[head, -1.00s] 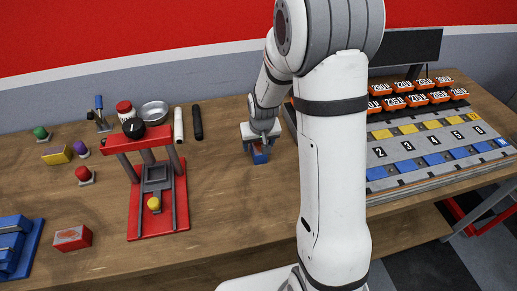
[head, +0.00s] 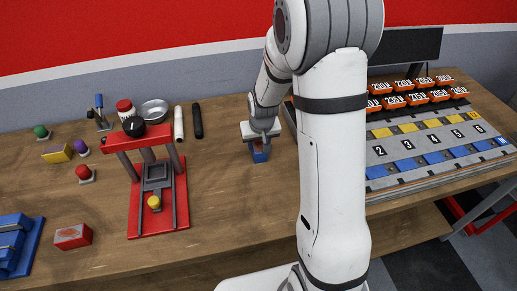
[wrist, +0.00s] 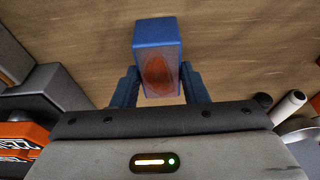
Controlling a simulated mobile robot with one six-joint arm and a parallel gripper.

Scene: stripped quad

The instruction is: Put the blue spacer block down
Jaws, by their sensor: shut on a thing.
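The blue spacer block (wrist: 158,58) is between the two fingers of my gripper (wrist: 160,88) in the wrist view. It has a blue edge and a paler face with a reddish-brown oval mark. My gripper is shut on it. In the head view the block (head: 260,155) shows under my gripper (head: 260,143), over the wooden bench right of the red press. I cannot tell whether the block's bottom touches the bench.
The red press (head: 156,190) stands to the left on the wooden bench (head: 235,200). A black roller (head: 197,122) and a white roller (head: 179,125) lie behind it. A numbered rack (head: 420,150) with orange labelled blocks is to the right. Bench around the block is bare.

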